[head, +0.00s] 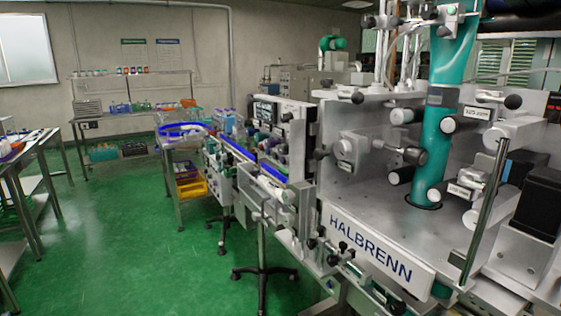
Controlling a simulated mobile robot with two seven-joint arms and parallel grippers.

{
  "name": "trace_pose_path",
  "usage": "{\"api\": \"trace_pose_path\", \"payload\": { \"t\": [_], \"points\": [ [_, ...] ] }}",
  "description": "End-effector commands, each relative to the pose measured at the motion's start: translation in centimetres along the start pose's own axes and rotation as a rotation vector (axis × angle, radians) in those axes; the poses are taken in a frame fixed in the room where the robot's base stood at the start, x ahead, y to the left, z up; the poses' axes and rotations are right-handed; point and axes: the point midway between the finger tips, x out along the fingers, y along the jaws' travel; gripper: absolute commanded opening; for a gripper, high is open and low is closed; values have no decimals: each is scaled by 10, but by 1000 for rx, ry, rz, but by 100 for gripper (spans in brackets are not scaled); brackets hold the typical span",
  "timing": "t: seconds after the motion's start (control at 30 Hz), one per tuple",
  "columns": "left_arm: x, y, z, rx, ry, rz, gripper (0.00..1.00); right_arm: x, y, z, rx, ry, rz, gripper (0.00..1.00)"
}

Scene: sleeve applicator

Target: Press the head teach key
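The sleeve applicator, a large grey metal machine with a white HALBRENN plate (375,248), fills the right side of the head view. A teal sleeve tube (436,145) runs down through it between rollers and black knobs. A dark panel with small light markings (266,112) sits farther back along the machine. I cannot make out a key marked head teach at this size. Neither of my grippers is in view.
A conveyor with blue edges (238,150) runs back from the machine to a round blue-rimmed table (181,131). Steel benches stand at the left (42,150) and along the back wall. A black-footed stand (263,270) is on the floor. The green floor (130,235) is open at centre left.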

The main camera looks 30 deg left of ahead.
Motion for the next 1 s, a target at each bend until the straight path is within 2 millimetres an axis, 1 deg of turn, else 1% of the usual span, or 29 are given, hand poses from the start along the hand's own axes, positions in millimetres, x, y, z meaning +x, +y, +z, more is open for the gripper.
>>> {"api": "trace_pose_path", "payload": {
  "t": [0.03,0.2,0.23,0.6,1.0],
  "points": [
    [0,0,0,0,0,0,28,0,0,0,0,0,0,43],
    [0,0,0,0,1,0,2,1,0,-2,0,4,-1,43],
    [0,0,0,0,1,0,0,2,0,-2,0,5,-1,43],
    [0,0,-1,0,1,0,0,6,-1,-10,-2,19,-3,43],
    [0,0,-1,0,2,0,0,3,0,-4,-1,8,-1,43]
  ]
}}
